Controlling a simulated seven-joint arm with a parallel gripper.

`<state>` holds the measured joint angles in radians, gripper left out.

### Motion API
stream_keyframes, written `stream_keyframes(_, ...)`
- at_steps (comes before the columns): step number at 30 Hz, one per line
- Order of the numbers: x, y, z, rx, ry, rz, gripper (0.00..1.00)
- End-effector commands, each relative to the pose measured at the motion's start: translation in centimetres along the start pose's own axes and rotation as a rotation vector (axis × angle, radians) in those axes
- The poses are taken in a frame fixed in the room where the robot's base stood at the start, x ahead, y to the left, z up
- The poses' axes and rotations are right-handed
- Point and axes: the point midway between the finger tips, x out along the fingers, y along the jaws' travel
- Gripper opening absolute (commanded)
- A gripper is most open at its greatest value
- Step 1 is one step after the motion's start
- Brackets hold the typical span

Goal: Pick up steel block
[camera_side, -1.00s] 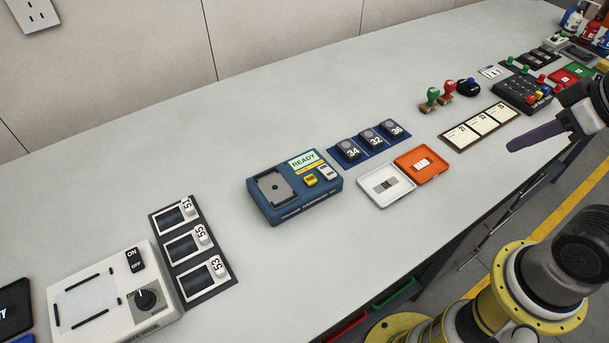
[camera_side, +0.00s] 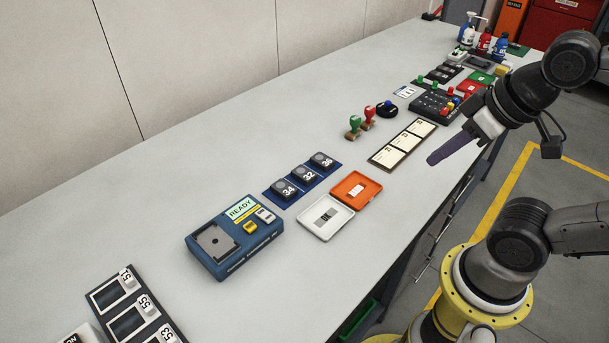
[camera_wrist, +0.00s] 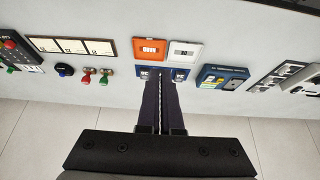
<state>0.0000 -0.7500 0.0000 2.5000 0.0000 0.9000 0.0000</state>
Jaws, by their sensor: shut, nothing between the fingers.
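No object is labelled steel, and I cannot tell which one is the steel block. A small grey piece (camera_side: 326,214) lies in the white tray (camera_side: 312,230). Three dark numbered blocks, 34 (camera_side: 284,190), 32 (camera_side: 304,174) and 36 (camera_side: 322,160), sit on a blue mat. My gripper (camera_side: 432,160) has long purple fingers, shut and empty, above the bench's front side near the white card strip. In the wrist view my gripper (camera_wrist: 160,75) points toward the blue mat and hides part of it. The white tray (camera_wrist: 200,51) shows just beyond.
An orange tray (camera_side: 368,184) adjoins the white one. A blue READY device (camera_side: 232,264) stands at their left. The card strip (camera_side: 390,158), stamps (camera_side: 354,128) and a black button panel (camera_side: 422,104) are farther along. Bench behind the blue mat is clear.

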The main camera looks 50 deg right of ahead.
Motion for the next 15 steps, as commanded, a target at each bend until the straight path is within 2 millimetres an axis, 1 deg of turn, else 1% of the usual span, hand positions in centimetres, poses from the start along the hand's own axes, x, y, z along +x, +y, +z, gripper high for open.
stream_keyframes(1, 0.0, 0.0, 0.0, 0.0, 0.0, 0.0, 0.13)
stream_keyframes(2, 0.0, 0.0, 0.0, 0.0, 0.0, 0.0, 0.18)
stream_keyframes(3, 0.0, 0.0, 0.0, 0.0, 0.0, 0.0, 0.25)
stream_keyframes(11, 0.0, 0.0, 0.0, 0.0, 0.0, 0.0, 0.72)
stream_keyframes(12, 0.0, 0.0, 0.0, 0.0, 0.0, 0.0, 0.79)
stream_keyframes(14, 0.0, 0.0, 0.0, 0.0, 0.0, 0.0, 0.9)
stream_keyframes(15, 0.0, 0.0, 0.0, 0.0, 0.0, 0.0, 0.97)
